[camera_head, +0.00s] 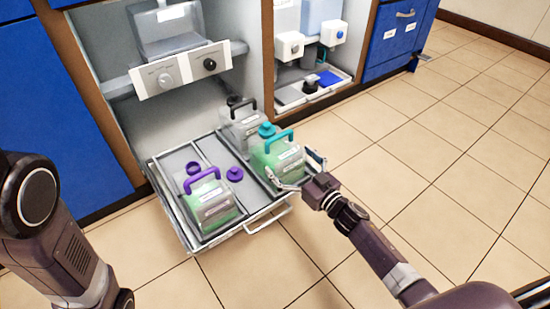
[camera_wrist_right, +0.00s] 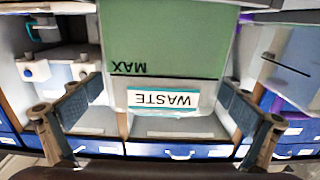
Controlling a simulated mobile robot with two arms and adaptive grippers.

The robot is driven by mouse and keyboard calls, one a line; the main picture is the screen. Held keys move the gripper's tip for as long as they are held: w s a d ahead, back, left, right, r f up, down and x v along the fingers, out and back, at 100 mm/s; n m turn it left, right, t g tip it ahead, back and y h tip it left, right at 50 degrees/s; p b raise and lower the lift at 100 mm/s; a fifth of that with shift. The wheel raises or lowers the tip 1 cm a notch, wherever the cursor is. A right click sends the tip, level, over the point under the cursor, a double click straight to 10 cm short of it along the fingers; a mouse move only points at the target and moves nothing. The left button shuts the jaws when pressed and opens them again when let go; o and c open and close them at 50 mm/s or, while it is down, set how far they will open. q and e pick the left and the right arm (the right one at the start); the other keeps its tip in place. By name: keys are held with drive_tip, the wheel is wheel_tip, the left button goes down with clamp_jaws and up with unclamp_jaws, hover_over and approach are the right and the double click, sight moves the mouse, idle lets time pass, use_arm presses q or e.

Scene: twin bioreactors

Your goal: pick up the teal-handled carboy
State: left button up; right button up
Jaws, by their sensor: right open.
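The teal-handled carboy (camera_head: 285,163) stands in the pulled-out tray, at its right front corner, with green liquid, a teal handle (camera_head: 277,138) and a teal cap (camera_head: 266,129). My right gripper (camera_head: 296,170) is open at the carboy's front right side, its fingers spread. In the right wrist view the carboy (camera_wrist_right: 170,50) appears upside down with MAX and WASTE markings, between the spread fingers (camera_wrist_right: 162,92); a gap shows on each side. My left arm shows at the left of the head view, but its gripper is out of view.
A purple-handled carboy (camera_head: 212,208) stands at the tray's front left; a purple cap (camera_head: 234,174) lies between. A grey carboy with a black handle (camera_head: 238,125) stands behind. The tray (camera_head: 180,152) has raised rims and a front handle (camera_head: 268,219). The floor (camera_head: 430,170) at right is clear.

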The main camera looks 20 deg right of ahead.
sight(276, 147)
drive_tip(key=shift+w+a+f, duration=0.1)
drive_tip(key=shift+w+a, duration=0.1)
drive_tip(key=shift+w, duration=0.2)
drive_tip(key=b+x, duration=0.1)
drive_tip(key=x, duration=0.1)
drive_tip(key=b+x, duration=0.2)
drive_tip(key=shift+a+r, duration=0.1)
drive_tip(key=shift+r, duration=0.15)
drive_tip(key=shift+w+a+r+b, duration=0.1)
drive_tip(key=shift+w+b, duration=0.15)
drive_tip(key=shift+b, duration=0.05)
drive_tip(key=c, duration=2)
drive_tip(key=shift+r, duration=0.35)
